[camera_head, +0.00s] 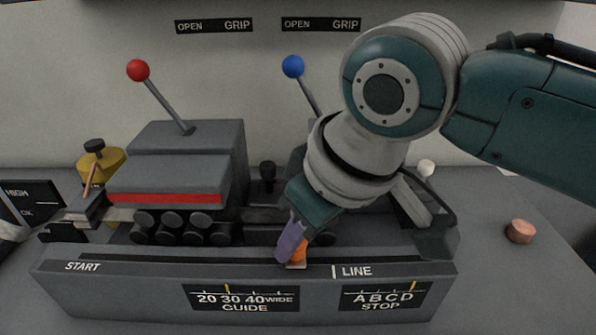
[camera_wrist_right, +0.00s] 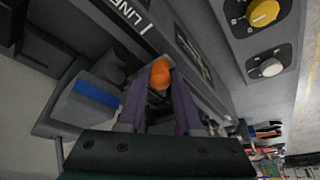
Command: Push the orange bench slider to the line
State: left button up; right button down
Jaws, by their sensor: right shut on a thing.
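The orange slider (camera_head: 300,249) sits on the track of the dark grey bench rail (camera_head: 130,279), a little left of the white mark by the word LINE (camera_head: 356,271). My right gripper (camera_head: 291,246) comes down on it from above and hides part of it. In the right wrist view the orange knob (camera_wrist_right: 160,73) lies between the two purple fingers of my right gripper (camera_wrist_right: 159,98), which are shut on it. The LINE label also shows in the right wrist view (camera_wrist_right: 130,14). My left gripper does not show in the head view.
A grey block with a red stripe (camera_head: 180,197) and a red-ball lever (camera_head: 138,70) stands behind the rail. A blue-ball lever (camera_head: 292,66) stands behind my right arm. A copper-coloured cylinder (camera_head: 520,231) lies at right. The track between slider and LINE mark looks clear.

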aim_at(324, 255)
dwell(0.5)
jog(key=d+p, duration=0.2)
jog(key=d, duration=0.2)
jog(key=shift+d+r+p, duration=0.1)
jog(key=shift+p, duration=0.2)
jog(key=shift+d, duration=0.2)
jog(key=c, duration=0.6)
grip_release()
jog(key=shift+a, duration=0.1)
